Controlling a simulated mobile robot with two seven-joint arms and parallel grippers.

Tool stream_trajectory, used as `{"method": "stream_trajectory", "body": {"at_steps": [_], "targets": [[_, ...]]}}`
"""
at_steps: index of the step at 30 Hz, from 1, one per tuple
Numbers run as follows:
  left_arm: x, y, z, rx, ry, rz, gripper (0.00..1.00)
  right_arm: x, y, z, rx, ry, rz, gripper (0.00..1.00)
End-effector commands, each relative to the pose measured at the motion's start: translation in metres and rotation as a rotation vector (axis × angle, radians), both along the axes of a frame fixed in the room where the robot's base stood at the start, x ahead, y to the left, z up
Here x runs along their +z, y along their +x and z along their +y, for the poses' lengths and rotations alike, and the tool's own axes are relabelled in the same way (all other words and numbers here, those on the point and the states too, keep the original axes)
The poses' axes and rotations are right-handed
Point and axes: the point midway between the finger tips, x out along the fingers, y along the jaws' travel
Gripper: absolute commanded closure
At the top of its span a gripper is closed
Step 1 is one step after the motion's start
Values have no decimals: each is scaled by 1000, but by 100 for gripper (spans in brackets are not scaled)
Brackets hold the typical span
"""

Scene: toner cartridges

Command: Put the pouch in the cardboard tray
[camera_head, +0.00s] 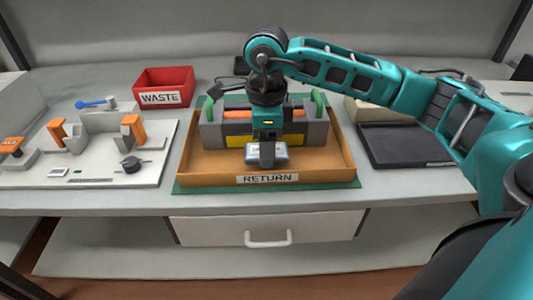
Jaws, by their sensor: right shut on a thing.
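The cardboard tray (190,178) is a shallow brown box with a RETURN label on its front wall, at the middle of the table. My right gripper (267,160) points down over the tray and is shut on the pouch (281,154), a small silvery-grey packet. The pouch is above or within the front half of the tray; I cannot tell whether it touches the floor. The gripper's fingers hide part of it. A grey toner cartridge (210,133) with green ends, an orange strip and a yellow label lies in the back of the tray. My left gripper is not in view.
A green mat (345,184) lies under the tray. A red WASTE bin (180,84) stands at back left. A white board with orange fixtures (135,170) is at left. A dark flat tray (400,148) is at right. A drawer (200,231) is below the tabletop.

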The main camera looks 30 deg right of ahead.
Motion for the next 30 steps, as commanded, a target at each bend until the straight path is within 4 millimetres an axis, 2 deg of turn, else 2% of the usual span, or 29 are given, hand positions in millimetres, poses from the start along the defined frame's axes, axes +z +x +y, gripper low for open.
{"method": "stream_trajectory", "body": {"at_steps": [1, 4, 11, 16, 17, 19, 26, 30], "targets": [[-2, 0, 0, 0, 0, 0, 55, -11, 0, 0, -1, 0, 4, 72], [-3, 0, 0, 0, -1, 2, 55, -24, 0, 0, -1, 0, 2, 72], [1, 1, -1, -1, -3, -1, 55, -25, 0, 0, -1, 0, 0, 72], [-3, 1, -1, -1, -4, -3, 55, -30, 0, 0, 0, 0, 0, 72], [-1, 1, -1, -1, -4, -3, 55, -28, 0, 0, 0, 0, 0, 40], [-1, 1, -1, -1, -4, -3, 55, -28, 0, 0, 0, 0, 0, 33], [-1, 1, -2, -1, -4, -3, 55, -28, 0, 0, 1, 1, 2, 32], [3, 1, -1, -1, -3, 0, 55, -21, 0, 1, 1, 2, 1, 32]]}}
